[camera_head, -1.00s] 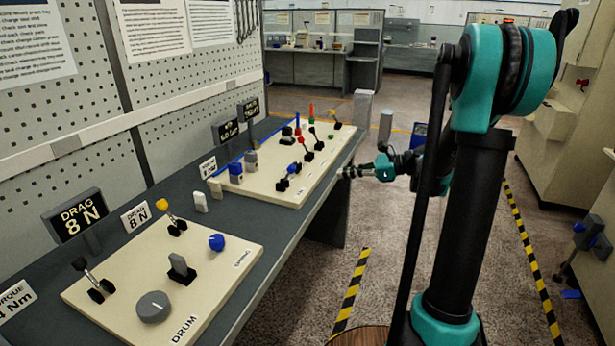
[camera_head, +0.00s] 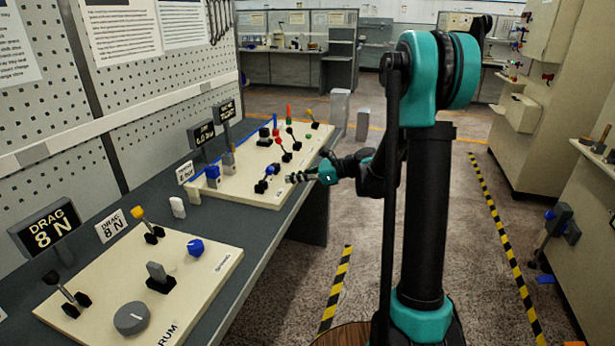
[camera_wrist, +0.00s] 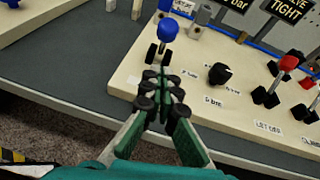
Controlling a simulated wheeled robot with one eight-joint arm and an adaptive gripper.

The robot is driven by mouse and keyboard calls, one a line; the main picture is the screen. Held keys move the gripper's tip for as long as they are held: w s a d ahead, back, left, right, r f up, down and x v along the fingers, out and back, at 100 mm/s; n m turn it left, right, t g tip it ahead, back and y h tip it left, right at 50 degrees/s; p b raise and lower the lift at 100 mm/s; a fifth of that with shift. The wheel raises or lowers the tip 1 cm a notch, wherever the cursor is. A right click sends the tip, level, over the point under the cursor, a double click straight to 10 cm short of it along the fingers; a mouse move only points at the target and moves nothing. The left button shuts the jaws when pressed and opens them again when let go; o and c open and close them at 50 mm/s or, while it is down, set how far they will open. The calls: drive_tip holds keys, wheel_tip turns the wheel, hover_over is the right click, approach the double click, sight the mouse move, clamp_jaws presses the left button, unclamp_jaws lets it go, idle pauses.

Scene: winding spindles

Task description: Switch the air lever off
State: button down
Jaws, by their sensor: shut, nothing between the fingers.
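A lever with a blue ball knob (camera_wrist: 167,30) stands on a cream panel (camera_wrist: 135,78) in the wrist view, its shaft rising from a black bracket. No readable label names it as the air lever. It also shows on the far panel in the head view (camera_head: 270,170). My gripper (camera_wrist: 165,78) is shut and empty, its black fingertips just in front of the bracket in the wrist view. I cannot tell whether they touch it. In the head view my gripper (camera_head: 290,178) is at the panel's right edge.
Right of the blue lever are a black dial knob (camera_wrist: 219,73) and a red-knobbed lever (camera_wrist: 288,62). A nearer panel (camera_head: 200,285) carries other levers and knobs.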

sight(269, 170)
drive_tip(key=shift+w+a+r, duration=0.1)
drive_tip(key=shift+a+r, duration=0.35)
drive_tip(key=shift+a, duration=0.35)
drive_tip(key=shift+w+a+r, duration=0.1)
drive_tip(key=shift+a+r, duration=0.35)
drive_tip(key=shift+a, duration=0.3)
